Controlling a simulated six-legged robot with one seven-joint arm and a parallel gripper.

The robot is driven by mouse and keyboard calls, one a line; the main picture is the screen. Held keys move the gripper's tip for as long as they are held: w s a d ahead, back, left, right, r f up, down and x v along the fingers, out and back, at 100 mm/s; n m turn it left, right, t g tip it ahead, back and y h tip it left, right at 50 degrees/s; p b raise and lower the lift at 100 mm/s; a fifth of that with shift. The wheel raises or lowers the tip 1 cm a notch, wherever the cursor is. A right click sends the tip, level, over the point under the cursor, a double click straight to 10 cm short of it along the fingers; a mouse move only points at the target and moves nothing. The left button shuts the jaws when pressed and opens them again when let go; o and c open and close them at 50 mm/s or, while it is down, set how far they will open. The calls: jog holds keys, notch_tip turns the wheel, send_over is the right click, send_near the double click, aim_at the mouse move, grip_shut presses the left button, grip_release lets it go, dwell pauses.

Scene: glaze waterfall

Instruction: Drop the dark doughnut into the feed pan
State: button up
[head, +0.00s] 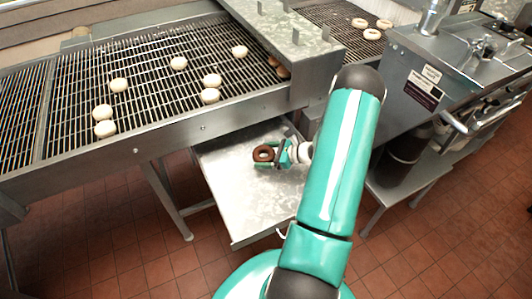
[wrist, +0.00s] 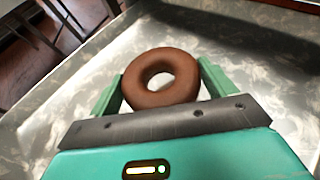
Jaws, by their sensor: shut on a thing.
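The dark doughnut (head: 263,153) is brown and ring-shaped. In the wrist view the doughnut (wrist: 160,78) sits between the two green fingers, with its hole facing the camera. My gripper (head: 270,155) is shut on it; in the wrist view the gripper (wrist: 160,88) has a finger against each side. The feed pan (head: 225,190) is the wide, shallow metal tray under the conveyor. My gripper and the doughnut are over the pan, inside its edges. The pan's mottled floor (wrist: 50,110) shows behind the doughnut in the wrist view. The height above the floor is hard to judge.
A wire conveyor (head: 150,85) with several pale doughnuts (head: 118,85) runs above and behind the pan. A metal glazer housing (head: 290,45) spans the conveyor. A steel machine (head: 430,70) stands at right. Tiled floor (head: 130,240) is open at front left.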

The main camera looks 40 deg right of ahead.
jog(key=o, duration=0.9)
jog(key=v, duration=1.4)
jog(key=shift+w, duration=0.1)
jog(key=shift+r, duration=0.15)
jog(key=w+a+r+n+g, duration=0.35)
jog(key=a+r+n, duration=0.35)
jog(key=a+r, duration=0.3)
jog(key=w+a+r+n+g, duration=0.2)
jog(key=a+r+n+g, duration=0.3)
jog(key=a+r+n, duration=0.45)
jog(key=s+a+r+n+h, duration=0.2)
jog(key=s+a+r+n, duration=0.1)
jog(key=a, duration=0.3)
jog(key=s+a+r+n+t+h, duration=0.1)
jog(key=s+a+r+n+h, duration=0.1)
jog(key=s+a+r+n, duration=0.2)
jog(key=s+a+r+n+t+h, duration=0.1)
jog(key=s+a+r+n+h, duration=0.1)
jog(key=a+r+n, duration=0.3)
jog(key=shift+s+a+n+h, duration=0.15)
jog(key=shift+s+a+n, duration=0.1)
jog(key=shift+a, duration=0.35)
jog(key=shift+s+a+n+h, duration=0.1)
jog(key=shift+s+a+n, duration=0.15)
jog(key=shift+a, duration=0.3)
jog(key=shift+s+a+n+h, duration=0.15)
jog(key=shift+s+a+n, duration=0.1)
jog(key=shift+a, duration=0.35)
